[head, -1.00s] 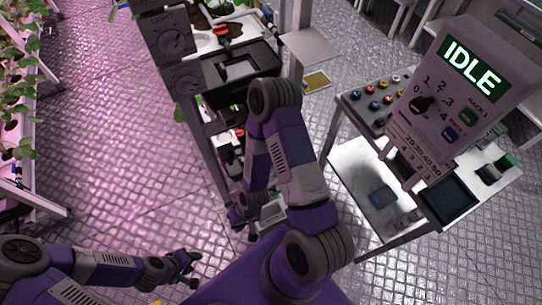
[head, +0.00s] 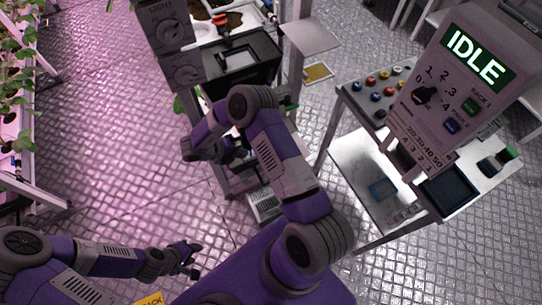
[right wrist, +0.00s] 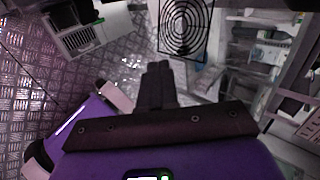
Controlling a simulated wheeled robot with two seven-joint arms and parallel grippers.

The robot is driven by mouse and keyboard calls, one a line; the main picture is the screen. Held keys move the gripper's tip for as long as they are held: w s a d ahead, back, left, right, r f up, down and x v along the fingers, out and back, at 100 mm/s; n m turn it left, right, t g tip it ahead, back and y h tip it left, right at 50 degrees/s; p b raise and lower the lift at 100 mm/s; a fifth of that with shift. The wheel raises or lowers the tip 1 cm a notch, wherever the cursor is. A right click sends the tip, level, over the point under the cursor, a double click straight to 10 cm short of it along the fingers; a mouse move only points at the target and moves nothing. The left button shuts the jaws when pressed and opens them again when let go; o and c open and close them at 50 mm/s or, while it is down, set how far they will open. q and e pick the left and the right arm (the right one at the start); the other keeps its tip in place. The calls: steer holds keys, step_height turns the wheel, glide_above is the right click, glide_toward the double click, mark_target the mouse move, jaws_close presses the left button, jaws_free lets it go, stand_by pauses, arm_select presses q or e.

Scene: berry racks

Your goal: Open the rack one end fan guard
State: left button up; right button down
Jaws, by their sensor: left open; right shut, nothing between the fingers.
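The fan guard (right wrist: 185,28), a dark square frame with concentric rings, shows at the top of the right wrist view. I cannot tell whether it is ajar, and I cannot make it out in the head view. My right gripper (right wrist: 157,70) is shut and empty, its dark fingers pointing toward the guard and appearing just below it in the picture. Any gap in depth is unclear. In the head view my right forearm is folded in front of the rack, and its hand is partly hidden. My left gripper (head: 190,259) is open and empty, low over the floor.
A pale vented box (head: 265,203) sits low by the rack's foot; it also shows in the right wrist view (right wrist: 80,38). Rack dials (head: 170,36) and a black tray (head: 240,62) stand above. A cart with an IDLE panel (head: 473,57) is at right.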

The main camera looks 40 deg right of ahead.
arm_select(q)
steer(key=shift+f+b, duration=1.2)
arm_select(e)
steer(key=s+d+f+m+g, duration=0.1)
steer(key=s+d+f+m, duration=0.1)
steer(key=s+d+f, duration=0.3)
steer(key=shift+s+d+f+g, duration=0.3)
steer(key=shift+s+d+f, duration=0.15)
steer(key=shift+d, duration=1.85)
